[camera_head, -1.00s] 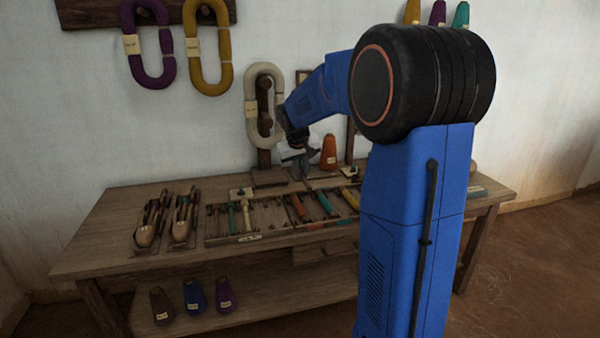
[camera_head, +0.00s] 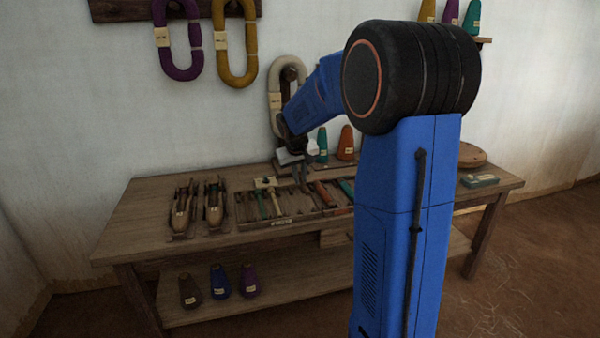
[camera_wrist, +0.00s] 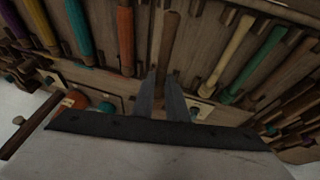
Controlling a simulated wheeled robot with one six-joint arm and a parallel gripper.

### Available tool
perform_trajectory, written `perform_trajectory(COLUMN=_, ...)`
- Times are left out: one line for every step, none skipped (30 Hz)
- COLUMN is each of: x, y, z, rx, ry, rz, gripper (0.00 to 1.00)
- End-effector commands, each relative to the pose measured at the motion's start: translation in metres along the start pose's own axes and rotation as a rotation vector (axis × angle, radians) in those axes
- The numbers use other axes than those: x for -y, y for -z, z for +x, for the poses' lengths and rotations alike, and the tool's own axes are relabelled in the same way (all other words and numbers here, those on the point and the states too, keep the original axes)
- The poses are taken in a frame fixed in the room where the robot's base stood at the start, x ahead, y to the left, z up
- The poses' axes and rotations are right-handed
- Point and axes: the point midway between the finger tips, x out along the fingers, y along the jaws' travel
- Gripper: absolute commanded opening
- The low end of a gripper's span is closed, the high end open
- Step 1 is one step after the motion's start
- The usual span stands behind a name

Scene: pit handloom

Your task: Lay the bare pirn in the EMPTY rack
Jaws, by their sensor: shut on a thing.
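My gripper (camera_head: 291,160) is over the back of the workbench, above the racks. In the wrist view its two fingers (camera_wrist: 161,98) are closed around a plain brown stick, the bare pirn (camera_wrist: 169,42), which extends away from the fingertips between the coloured pirns. In the head view the held pirn is too small to make out. A shallow rack (camera_head: 250,226) holding a teal and a cream pirn lies below my gripper. Orange and teal pirns (camera_head: 325,193) lie to its right, partly hidden by my arm. The rack labels are unreadable, so I cannot tell which says EMPTY.
Two wooden shuttles (camera_head: 213,208) lie left of the racks. A teal cone (camera_head: 322,146) and an orange cone (camera_head: 346,144) stand at the back. Yarn hanks (camera_head: 236,45) hang on the wall. Bare bench top (camera_head: 140,222) shows at the left end.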

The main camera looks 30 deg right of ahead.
Motion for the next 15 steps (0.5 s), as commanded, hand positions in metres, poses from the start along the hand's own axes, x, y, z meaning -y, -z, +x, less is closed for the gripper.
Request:
perform_trajectory(x=0.001, y=-0.002, z=0.004, rx=0.002, ry=0.0, rz=-0.001, gripper=0.0)
perform_trajectory(x=0.001, y=-0.003, z=0.006, rx=0.002, ry=0.0, rz=-0.001, gripper=0.0)
perform_trajectory(x=0.002, y=-0.004, z=0.009, rx=0.001, ry=0.0, rz=-0.001, gripper=0.0)
perform_trajectory(x=0.003, y=-0.005, z=0.011, rx=0.001, ry=0.0, rz=-0.001, gripper=0.0)
perform_trajectory(x=0.003, y=-0.005, z=0.013, rx=0.001, ry=0.001, rz=-0.001, gripper=0.0)
perform_trajectory(x=0.004, y=-0.007, z=0.016, rx=0.001, ry=0.001, rz=-0.001, gripper=0.0)
perform_trajectory(x=0.004, y=-0.008, z=0.018, rx=0.001, ry=0.001, rz=0.0, gripper=0.0)
perform_trajectory(x=0.004, y=-0.009, z=0.02, rx=0.001, ry=0.001, rz=0.0, gripper=0.0)
perform_trajectory(x=0.005, y=-0.01, z=0.023, rx=0.001, ry=0.001, rz=0.0, gripper=0.0)
perform_trajectory(x=0.005, y=-0.011, z=0.026, rx=0.001, ry=0.0, rz=0.0, gripper=0.0)
perform_trajectory(x=0.006, y=-0.012, z=0.028, rx=0.001, ry=0.0, rz=0.0, gripper=0.0)
perform_trajectory(x=0.006, y=-0.013, z=0.031, rx=0.001, ry=0.0, rz=-0.001, gripper=0.0)
perform_trajectory(x=0.007, y=-0.014, z=0.033, rx=0.001, ry=0.0, rz=-0.001, gripper=0.0)
perform_trajectory(x=0.007, y=-0.015, z=0.035, rx=0.001, ry=0.0, rz=-0.001, gripper=0.0)
perform_trajectory(x=0.008, y=-0.016, z=0.038, rx=0.001, ry=0.0, rz=-0.001, gripper=0.0)
